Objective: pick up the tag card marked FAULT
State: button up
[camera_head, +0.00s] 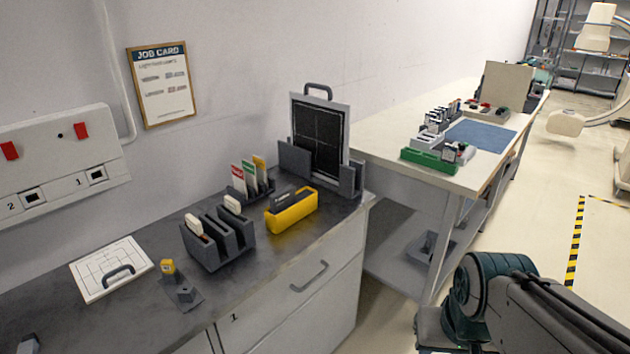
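A dark rack (252,194) on the dark counter holds several upright tag cards. A red-and-white card (238,178) is at its left, a green-and-white card (249,175) beside it, and a yellow card (259,164) at its right. The print on the cards is too small to read, so I cannot tell which says FAULT. The lower parts of the cards are hidden in the rack. My gripper is not in view; only teal and grey parts of my own body show at the lower right, apart from the counter.
In front of the card rack stands a grey slotted holder (219,246) with white-and-brown items. A dark framed panel (319,137) stands behind. A white handled panel (110,270) lies left. Floor (530,230) shows at the right.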

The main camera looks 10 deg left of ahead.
aim_at(238, 173)
jog(key=z, duration=0.35)
jog(key=k, duration=0.5)
jog(key=z, duration=0.5)
jog(key=i, duration=1.45)
jog(key=u, duration=0.85)
jog(key=i, duration=1)
jog(key=u, duration=1.55)
jog(key=i, duration=0.4)
jog(key=u, duration=0.25)
